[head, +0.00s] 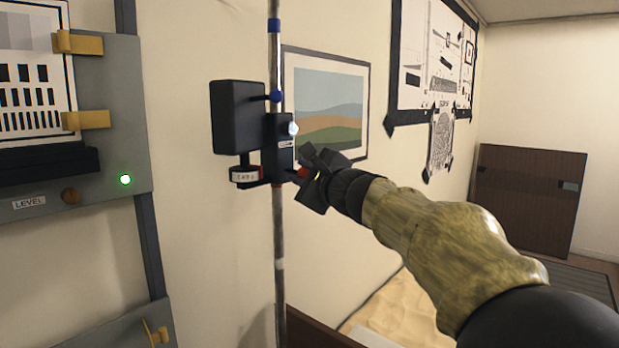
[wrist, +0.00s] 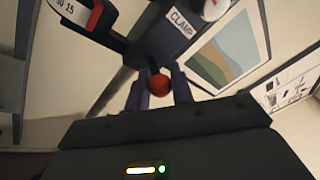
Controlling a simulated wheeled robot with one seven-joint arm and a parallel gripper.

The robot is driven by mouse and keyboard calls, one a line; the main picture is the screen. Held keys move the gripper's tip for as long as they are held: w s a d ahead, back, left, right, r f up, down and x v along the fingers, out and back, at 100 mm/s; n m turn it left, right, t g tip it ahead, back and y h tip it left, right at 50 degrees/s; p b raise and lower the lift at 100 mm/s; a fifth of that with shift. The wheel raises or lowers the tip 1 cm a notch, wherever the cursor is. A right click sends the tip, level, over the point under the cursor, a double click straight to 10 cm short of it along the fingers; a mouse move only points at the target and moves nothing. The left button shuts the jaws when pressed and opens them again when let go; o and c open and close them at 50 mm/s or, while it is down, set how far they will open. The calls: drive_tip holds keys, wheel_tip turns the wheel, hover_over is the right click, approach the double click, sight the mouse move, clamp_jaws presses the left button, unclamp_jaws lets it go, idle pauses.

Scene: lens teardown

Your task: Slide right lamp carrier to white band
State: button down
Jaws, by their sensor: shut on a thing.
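The black lamp carrier (head: 278,150) sits on a vertical metal rod (head: 278,225), with a black box-shaped lamp (head: 238,116) on its left side. A red knob (head: 302,173) sticks out at its lower right; it also shows in the wrist view (wrist: 159,85). My gripper (head: 310,180) is shut on this knob, with one finger on each side of it in the wrist view (wrist: 160,92). A white band (head: 280,263) is on the rod, well below the carrier. A blue band (head: 274,25) is on the rod above it.
A grey panel (head: 112,185) with yellow clips and a lit green light (head: 125,180) stands to the left. A framed landscape picture (head: 335,100) hangs on the wall behind the rod. The rod looks clear between the carrier and the white band.

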wheel_tip(320, 180, down, 35)
drive_tip(key=b, duration=3.6)
drive_tip(key=shift+b, duration=0.4)
drive_tip(key=shift+r, duration=0.1)
drive_tip(key=c, duration=1.3)
unclamp_jaws()
drive_tip(key=shift+s+d, duration=0.1)
drive_tip(key=shift+d, duration=0.05)
